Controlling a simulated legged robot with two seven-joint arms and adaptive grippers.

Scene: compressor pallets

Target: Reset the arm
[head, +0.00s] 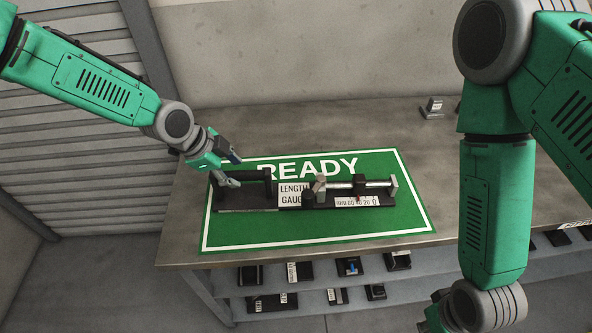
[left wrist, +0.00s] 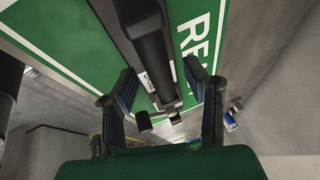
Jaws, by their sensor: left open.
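My left arm comes in from the upper left in the head view. Its gripper (head: 232,170) is open at the left end of a black length gauge (head: 248,210), by the gauge's dark handle (head: 245,174). In the left wrist view the open fingers (left wrist: 162,105) stand on either side of the handle (left wrist: 150,50), with nothing clamped between them. Whether a finger touches it I cannot tell. My right arm hangs at the right of the head view. Its gripper (head: 432,315) shows only partly at the bottom edge, and its jaws are unclear.
The gauge lies on a green READY mat (head: 330,232) on a grey table (head: 420,140). A small metal block (head: 433,108) stands at the back right. Shelves below the table (head: 330,275) hold several small dark parts. A slatted shutter (head: 80,150) is at the left.

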